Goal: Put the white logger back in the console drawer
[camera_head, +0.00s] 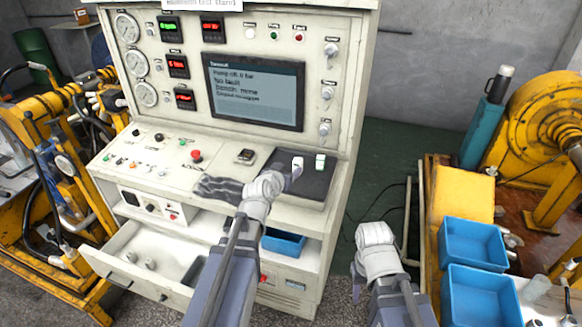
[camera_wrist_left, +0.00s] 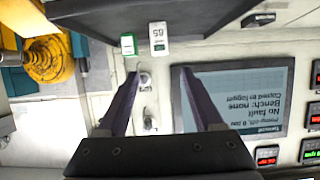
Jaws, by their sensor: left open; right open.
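The white logger (camera_head: 298,162) is a small white block on the dark mat (camera_head: 318,187) at the right of the console's desk. In the left wrist view the logger (camera_wrist_left: 158,38) shows a small display. My left gripper (camera_head: 292,178) is close to it in the head view; in the wrist view its open jaws (camera_wrist_left: 165,78) are empty, with the logger beyond the tips. The console drawer (camera_head: 132,262) is pulled open at the lower left, holding small round pieces and a dark grey insert. My right gripper (camera_head: 357,288) is open and empty, low, right of the console.
A green-and-white block (camera_head: 320,161) stands close beside the logger. A grey cloth-like item (camera_head: 217,188) lies left of the mat. A blue bin (camera_head: 283,241) sits on the shelf under the desk. Blue bins (camera_head: 473,243) and yellow machinery stand at the right.

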